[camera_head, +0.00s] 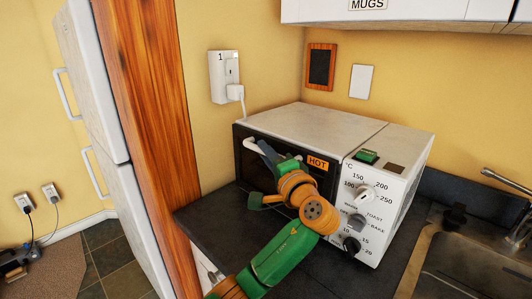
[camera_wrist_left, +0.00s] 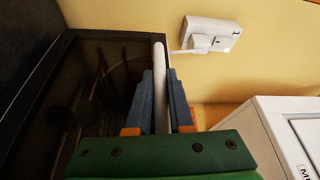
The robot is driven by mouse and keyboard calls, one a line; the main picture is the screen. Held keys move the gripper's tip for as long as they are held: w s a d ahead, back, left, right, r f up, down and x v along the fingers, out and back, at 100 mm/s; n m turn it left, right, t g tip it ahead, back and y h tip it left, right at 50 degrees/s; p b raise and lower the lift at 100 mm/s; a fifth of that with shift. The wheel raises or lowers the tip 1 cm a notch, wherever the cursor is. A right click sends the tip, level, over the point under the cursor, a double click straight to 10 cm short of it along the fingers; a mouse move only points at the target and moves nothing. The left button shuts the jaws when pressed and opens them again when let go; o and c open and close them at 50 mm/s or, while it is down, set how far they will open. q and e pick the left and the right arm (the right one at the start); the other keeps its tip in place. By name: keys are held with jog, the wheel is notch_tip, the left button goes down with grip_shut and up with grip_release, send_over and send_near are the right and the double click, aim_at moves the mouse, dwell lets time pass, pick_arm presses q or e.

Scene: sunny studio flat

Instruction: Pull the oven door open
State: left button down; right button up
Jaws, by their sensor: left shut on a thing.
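The toaster oven (camera_head: 320,122) is white with a dark glass door (camera_head: 249,166) and an orange HOT label (camera_head: 318,163). The door looks closed in the head view. My left gripper (camera_head: 272,158) is at the door's front and partly hides it. In the left wrist view, its two blue-grey fingers (camera_wrist_left: 160,98) are shut on the pale bar handle (camera_wrist_left: 159,62), one on each side. The handle's left end also shows in the head view (camera_head: 250,145). The dark door glass (camera_wrist_left: 98,85) is left of the fingers there. My right gripper is not in view.
The oven stands on a dark counter (camera_head: 205,218). A sink (camera_head: 450,275) with a tap (camera_head: 507,182) is at the right. A wooden panel (camera_head: 150,110) and white fridge (camera_head: 97,90) are at the left. A wall socket (camera_head: 224,72) is behind the oven.

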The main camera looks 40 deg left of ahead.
pick_arm(q)
jog(key=shift+s+f+b, duration=0.1)
jog(key=shift+f+b, duration=0.05)
jog(key=shift+b, duration=0.25)
jog(key=s+f+n+y+b, duration=0.2)
jog(key=s+f+n+b, duration=0.3)
jog(key=s+b, duration=0.4)
jog(key=shift+s+a+f+n+g+b, duration=0.2)
jog(key=shift+a+n+g+b, duration=0.35)
jog(key=shift+b, duration=0.75)
jog(key=shift+d+r, duration=0.1)
jog(key=shift+d, duration=0.1)
jog(key=c, duration=0.8)
grip_release()
jog(key=shift+a, duration=0.1)
